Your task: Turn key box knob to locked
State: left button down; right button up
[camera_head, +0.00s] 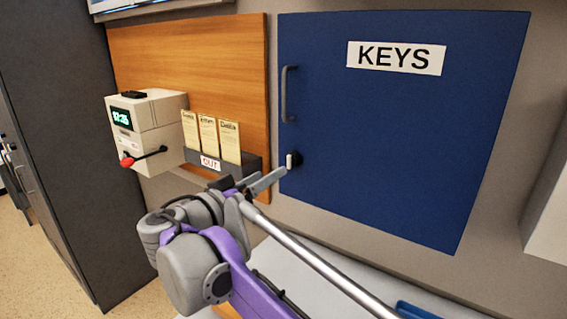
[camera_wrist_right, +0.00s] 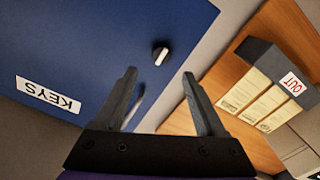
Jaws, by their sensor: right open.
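The blue key box (camera_head: 400,130) hangs on the wall, its door closed and labelled KEYS. Its small black knob (camera_head: 294,160) with a pale grip bar sits near the lower left of the door. The bar looks roughly upright in the head view; no lock marking can be read. My right gripper (camera_head: 252,181) is open and empty, just left of and below the knob. In the right wrist view the knob (camera_wrist_right: 160,55) shows just beyond the gap between the fingertips (camera_wrist_right: 160,73), with no visible contact. My left gripper is not in view.
A bar handle (camera_head: 287,94) stands out from the door above the knob. Left of the box, a wooden board (camera_head: 190,55) carries a card rack labelled OUT (camera_head: 211,163) and a beige time clock (camera_head: 148,125) with a red-ended lever. A dark cabinet (camera_head: 60,130) stands farther left.

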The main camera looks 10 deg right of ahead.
aim_at(288, 162)
jog(key=x, duration=0.8)
jog(key=shift+w+f, duration=0.1)
jog(key=shift+f, duration=0.05)
grip_shut()
